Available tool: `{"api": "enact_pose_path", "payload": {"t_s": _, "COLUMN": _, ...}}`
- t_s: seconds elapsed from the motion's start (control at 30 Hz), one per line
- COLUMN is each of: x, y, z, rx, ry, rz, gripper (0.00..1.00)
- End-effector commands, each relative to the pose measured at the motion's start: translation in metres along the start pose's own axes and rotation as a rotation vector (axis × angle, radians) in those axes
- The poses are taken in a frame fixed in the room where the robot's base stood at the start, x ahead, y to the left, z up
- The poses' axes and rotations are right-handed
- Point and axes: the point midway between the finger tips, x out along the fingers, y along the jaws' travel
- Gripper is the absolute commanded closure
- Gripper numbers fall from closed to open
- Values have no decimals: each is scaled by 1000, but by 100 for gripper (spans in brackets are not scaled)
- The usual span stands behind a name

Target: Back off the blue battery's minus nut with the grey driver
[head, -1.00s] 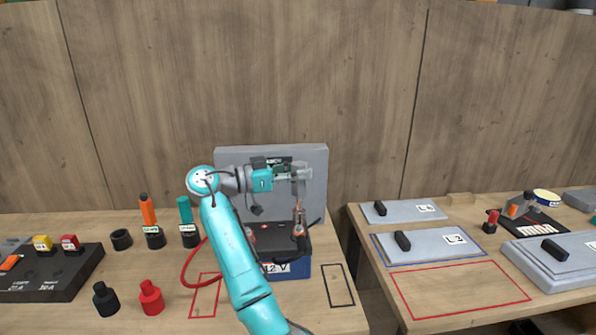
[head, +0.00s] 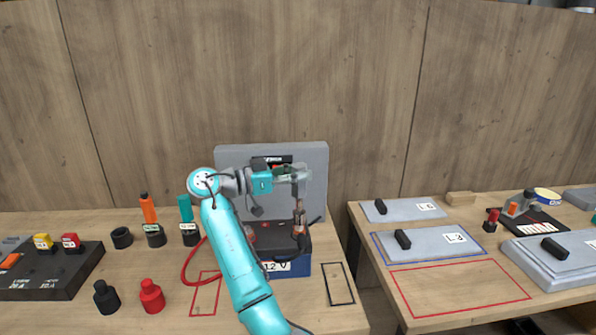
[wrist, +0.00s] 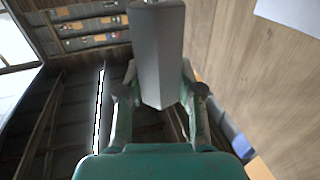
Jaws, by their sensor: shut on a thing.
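My gripper (head: 302,178) is over the battery at the table's back middle. In the wrist view my gripper (wrist: 160,98) is shut on a grey driver (wrist: 160,45), with a finger on each side of it. The blue battery (head: 302,268) has a dark top and a "12 V" label, and my arm partly covers its left side. A copper-coloured part (head: 299,216) stands upright at its right side, below my gripper. The minus nut is too small and covered to make out, so I cannot tell whether the driver touches it.
A grey panel (head: 230,155) stands close behind the battery. A red cable (head: 187,268) curves at its left. Orange (head: 148,208) and teal (head: 185,208) handled tools stand left. A black-outlined rectangle (head: 340,284) on the table is empty. A second table is at right.

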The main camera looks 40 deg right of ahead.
Motion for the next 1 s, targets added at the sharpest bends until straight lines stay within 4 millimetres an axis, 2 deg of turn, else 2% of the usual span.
{"api": "enact_pose_path", "payload": {"t_s": 0.8, "x": 0, "y": 0, "z": 19, "rx": 1, "ry": 0, "rz": -2, "gripper": 100}}
{"api": "enact_pose_path", "payload": {"t_s": 1.0, "x": 0, "y": 1, "z": 20, "rx": 2, "ry": -1, "rz": -91, "gripper": 100}}
